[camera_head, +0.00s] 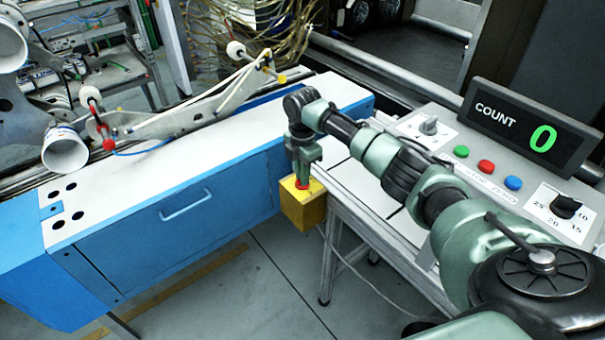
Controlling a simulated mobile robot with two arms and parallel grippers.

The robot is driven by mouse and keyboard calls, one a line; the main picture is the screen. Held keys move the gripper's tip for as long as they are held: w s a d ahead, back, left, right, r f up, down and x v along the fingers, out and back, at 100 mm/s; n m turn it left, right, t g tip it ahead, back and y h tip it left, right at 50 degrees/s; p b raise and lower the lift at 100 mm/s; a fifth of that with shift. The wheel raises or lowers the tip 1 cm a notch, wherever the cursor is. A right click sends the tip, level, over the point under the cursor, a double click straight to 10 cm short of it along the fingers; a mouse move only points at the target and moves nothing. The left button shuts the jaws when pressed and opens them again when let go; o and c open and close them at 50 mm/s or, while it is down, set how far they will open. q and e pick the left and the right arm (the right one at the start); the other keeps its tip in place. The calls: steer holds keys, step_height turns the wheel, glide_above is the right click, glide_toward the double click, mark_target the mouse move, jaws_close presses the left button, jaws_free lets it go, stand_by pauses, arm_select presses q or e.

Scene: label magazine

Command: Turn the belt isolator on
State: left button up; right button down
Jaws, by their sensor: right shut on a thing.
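The belt isolator, a yellow box (303,212) with a red handle (303,185) on top, sits at the left end of the metal-framed table. My right arm reaches in from the lower right. My right gripper (303,178) points down and is shut on the red handle. The gripper hides most of the handle, so its turned position cannot be read. My left gripper is not in view.
A blue cabinet (165,225) with a white top stands left of the isolator. On the right, a panel has a grey knob (429,126), green, red and blue buttons, a black dial (566,206) and a display (527,128) reading COUNT 0. Floor is clear below.

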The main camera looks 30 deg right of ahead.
steer(key=m+p, duration=0.4)
steer(key=shift+a+r+p, duration=0.1)
steer(key=shift+r+p, duration=0.1)
steer(key=shift+p, duration=0.1)
steer(key=m+p, duration=0.2)
steer(key=m, duration=0.1)
steer(key=shift+f+m, duration=0.1)
steer(key=shift+m, duration=0.3)
steer(key=m+p, duration=0.3)
steer(key=m, duration=0.2)
steer(key=m+p, duration=0.1)
steer(key=m, duration=0.3)
steer(key=shift+f+m+p, duration=0.1)
steer(key=shift+m+p, duration=0.2)
steer(key=shift+p, duration=0.1)
steer(key=shift+m, duration=0.3)
steer(key=c, duration=1.5)
jaws_free()
